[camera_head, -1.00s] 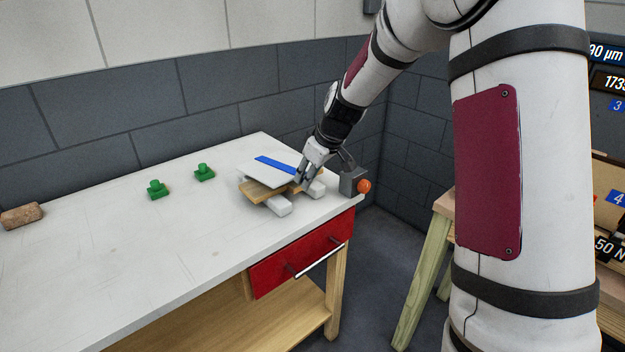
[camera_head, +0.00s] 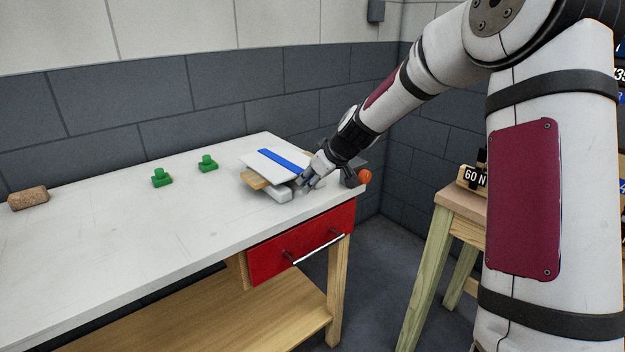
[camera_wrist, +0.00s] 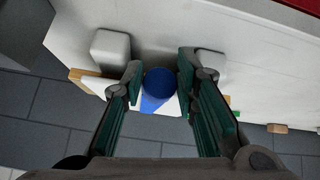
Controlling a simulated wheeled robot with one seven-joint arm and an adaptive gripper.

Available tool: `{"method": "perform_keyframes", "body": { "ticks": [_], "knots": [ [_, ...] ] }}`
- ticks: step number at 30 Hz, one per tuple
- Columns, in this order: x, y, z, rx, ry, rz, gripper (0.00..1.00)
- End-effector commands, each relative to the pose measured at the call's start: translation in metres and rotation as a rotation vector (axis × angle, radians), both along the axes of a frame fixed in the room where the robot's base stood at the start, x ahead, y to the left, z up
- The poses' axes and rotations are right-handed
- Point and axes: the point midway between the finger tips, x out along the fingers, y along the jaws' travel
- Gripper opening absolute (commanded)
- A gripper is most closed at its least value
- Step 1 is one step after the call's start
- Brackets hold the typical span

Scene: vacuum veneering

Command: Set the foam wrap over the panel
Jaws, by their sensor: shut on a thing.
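A white sheet with a blue stripe (camera_head: 262,165), which I take for the foam wrap, lies over or just above the wooden panel (camera_head: 256,181) at the far right end of the bench. The panel's edge shows in the wrist view (camera_wrist: 84,80). Pale blocks (camera_head: 280,193) stand under the panel. My gripper (camera_head: 306,181) is at the right edge of the sheet. In the wrist view its fingers (camera_wrist: 160,72) are on either side of a round blue piece (camera_wrist: 160,84), in line with the blue stripe. Whether the sheet touches the panel is hidden.
Two green clamp-like pieces (camera_head: 161,178) (camera_head: 207,163) and a brown block (camera_head: 28,198) stand on the white bench top (camera_head: 130,240). A grey fixture with an orange ball (camera_head: 365,177) is right beside my gripper. The bench's left and middle are mostly clear.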

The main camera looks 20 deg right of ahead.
Motion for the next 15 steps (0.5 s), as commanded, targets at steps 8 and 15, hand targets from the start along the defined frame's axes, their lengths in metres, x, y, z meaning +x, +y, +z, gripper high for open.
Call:
{"method": "perform_keyframes", "body": {
  "ticks": [8, 15],
  "knots": [
    [-0.0045, 0.0046, -0.0084, 0.008, 0.02, 0.009, 0.36],
    [-0.0028, 0.0029, -0.0046, 0.005, 0.011, 0.005, 0.48]
  ]
}}
